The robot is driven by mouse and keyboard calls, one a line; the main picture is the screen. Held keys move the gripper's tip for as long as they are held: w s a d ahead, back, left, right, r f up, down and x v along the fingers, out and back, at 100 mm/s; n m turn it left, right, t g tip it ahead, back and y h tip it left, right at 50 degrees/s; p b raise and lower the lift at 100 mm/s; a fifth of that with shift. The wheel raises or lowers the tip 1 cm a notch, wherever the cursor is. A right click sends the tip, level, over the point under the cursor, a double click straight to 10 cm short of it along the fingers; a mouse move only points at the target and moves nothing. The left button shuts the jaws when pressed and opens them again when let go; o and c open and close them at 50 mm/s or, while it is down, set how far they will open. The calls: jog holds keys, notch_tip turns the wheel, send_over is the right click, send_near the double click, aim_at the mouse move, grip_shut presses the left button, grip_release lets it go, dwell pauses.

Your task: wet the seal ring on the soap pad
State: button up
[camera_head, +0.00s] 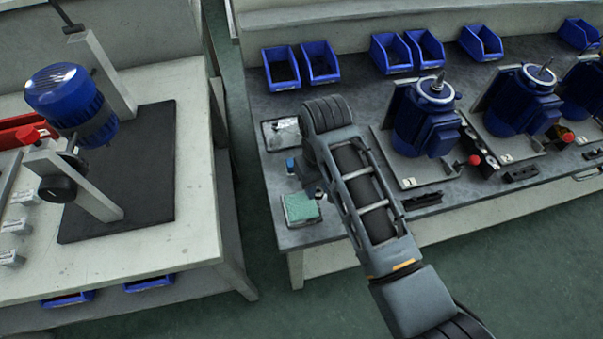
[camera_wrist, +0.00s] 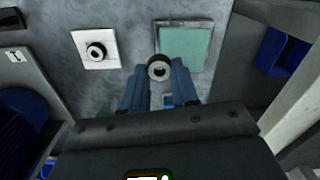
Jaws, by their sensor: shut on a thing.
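My gripper (camera_wrist: 159,82) points down in the wrist view, its two blue fingers shut on a small dark seal ring (camera_wrist: 159,62) with a pale centre. The ring shows at the fingertips, overlapping the lower left edge of the soap pad (camera_wrist: 190,45) in the picture. I cannot tell whether it touches the pad. There my forearm covers most of the gripper, and I cannot make out the ring.
A white square plate (camera_wrist: 82,40) bearing another ring (camera_wrist: 95,51) lies left of the pad in the wrist view. A small tray (camera_head: 271,140) lies behind the pad. Blue motors (camera_head: 425,120) stand to the right, blue bins (camera_head: 320,62) at the back.

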aim_at(301, 205)
jog(key=shift+s+a+f+n, duration=0.15)
jog(key=shift+a+n, duration=0.1)
jog(key=shift+a, duration=0.7)
jog(key=shift+w+a+f+n, duration=0.1)
jog(key=shift+a+n, duration=0.15)
jog(key=shift+a, duration=0.7)
jog(key=shift+f+b, duration=1.2)
jog(key=shift+f, duration=0.9)
jog(key=shift+f, duration=0.35)
jog(key=shift+s+f, duration=0.1)
jog(key=shift+f, duration=0.1)
jog(key=shift+r, duration=0.1)
notch_tip(301, 205, up, 3)
jog(key=p, duration=0.2)
jog(key=shift+f+p, duration=0.2)
jog(key=shift+p, duration=0.15)
jog(key=shift+r, duration=2.2)
